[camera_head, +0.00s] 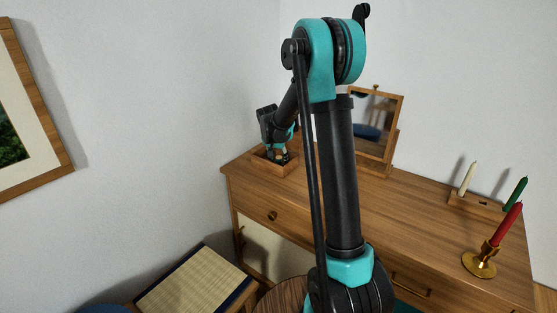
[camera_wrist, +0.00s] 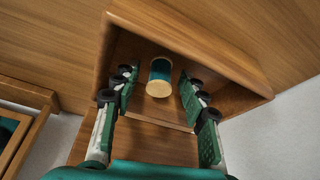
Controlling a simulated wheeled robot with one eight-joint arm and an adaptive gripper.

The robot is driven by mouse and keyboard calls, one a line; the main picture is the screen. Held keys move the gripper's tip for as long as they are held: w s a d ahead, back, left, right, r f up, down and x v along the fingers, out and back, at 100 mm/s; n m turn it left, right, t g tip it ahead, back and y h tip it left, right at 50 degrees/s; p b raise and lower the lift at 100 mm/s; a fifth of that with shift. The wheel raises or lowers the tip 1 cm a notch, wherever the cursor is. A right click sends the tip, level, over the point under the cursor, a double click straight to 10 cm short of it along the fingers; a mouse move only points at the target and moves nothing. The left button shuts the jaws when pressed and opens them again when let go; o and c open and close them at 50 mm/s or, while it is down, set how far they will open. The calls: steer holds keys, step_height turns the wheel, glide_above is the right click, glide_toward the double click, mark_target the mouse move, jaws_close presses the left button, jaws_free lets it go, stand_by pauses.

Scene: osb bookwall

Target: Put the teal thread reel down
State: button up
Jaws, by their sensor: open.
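The teal thread reel (camera_wrist: 160,76), with pale wooden ends, is inside a small wooden tray (camera_wrist: 255,93) in the wrist view. My gripper (camera_wrist: 158,88) is open, with one finger on either side of the reel and visible gaps between them. In the head view my gripper (camera_head: 280,150) is down at the wooden tray (camera_head: 262,164), which sits on the left end of the dresser top. The reel is hard to make out there behind the gripper.
A candle holder (camera_head: 476,201) with white and green candles, and a red candle (camera_head: 507,224) in a brass holder, stand at the right. The dresser's middle is clear. A wall is close behind.

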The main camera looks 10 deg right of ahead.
steer(key=v, duration=1.1)
steer(key=s+d+f+n, duration=0.1)
steer(key=s+f, duration=0.3)
steer(key=s, duration=0.7)
steer(key=s+d+f+n+y, duration=0.1)
steer(key=s+d+f+n, duration=0.1)
steer(key=s, duration=0.9)
steer(key=s+d+f+n+y, duration=0.1)
steer(key=s+f, duration=0.4)
steer(key=s, duration=0.7)
steer(key=shift+d+f+n, duration=0.4)
steer(key=shift+d+n, duration=0.2)
steer(key=shift+n, duration=0.4)
